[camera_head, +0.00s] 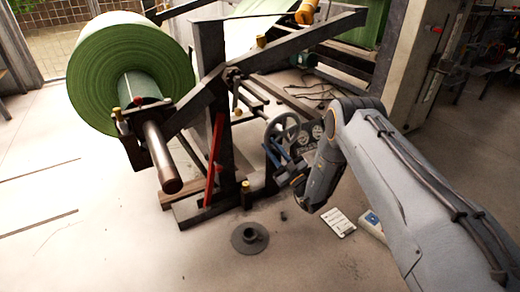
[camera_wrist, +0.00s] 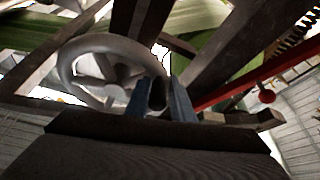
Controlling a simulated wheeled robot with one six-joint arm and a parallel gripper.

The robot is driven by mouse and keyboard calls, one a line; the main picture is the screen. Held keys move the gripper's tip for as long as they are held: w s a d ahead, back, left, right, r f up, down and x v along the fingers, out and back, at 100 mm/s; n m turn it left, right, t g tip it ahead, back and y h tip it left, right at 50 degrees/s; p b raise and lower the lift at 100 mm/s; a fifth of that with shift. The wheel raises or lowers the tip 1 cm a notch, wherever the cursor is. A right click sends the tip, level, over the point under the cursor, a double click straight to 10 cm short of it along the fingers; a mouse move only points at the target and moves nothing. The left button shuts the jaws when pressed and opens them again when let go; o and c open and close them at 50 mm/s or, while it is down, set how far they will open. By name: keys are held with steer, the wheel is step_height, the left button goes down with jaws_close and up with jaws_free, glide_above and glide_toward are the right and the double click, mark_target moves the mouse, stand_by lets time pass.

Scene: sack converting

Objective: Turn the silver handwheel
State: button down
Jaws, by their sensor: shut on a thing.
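The silver handwheel (camera_head: 284,131) is a spoked grey wheel on the dark unwinding stand, right of its upright. In the wrist view the handwheel (camera_wrist: 67,66) fills the upper left, with its rim and spokes facing me. My gripper (camera_head: 277,153) reaches its lower side from the right. In the wrist view the two blue fingers of my gripper (camera_wrist: 163,98) stand at the wheel's lower right, closed on a dark part there. This looks like the wheel's handle, though where it joins the rim is partly hidden.
A large green roll (camera_head: 118,72) sits on the stand at the left, on a shaft that sticks out forward. A red lever (camera_head: 214,160) stands left of the wheel. A round grey base (camera_head: 250,238) lies on the floor in front. Open floor lies at the left.

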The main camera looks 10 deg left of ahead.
steer(key=shift+w+d, duration=0.3)
steer(key=shift+d, duration=0.1)
steer(key=c, duration=1.9)
jaws_free()
steer(key=shift+o, duration=1.1)
steer(key=shift+d+t, duration=0.15)
steer(key=shift+t, duration=0.15)
steer(key=shift+s+a, duration=0.1)
steer(key=shift+a, duration=0.25)
steer(key=p+v, duration=0.2)
steer(key=v, duration=0.6)
steer(key=shift+r, duration=0.1)
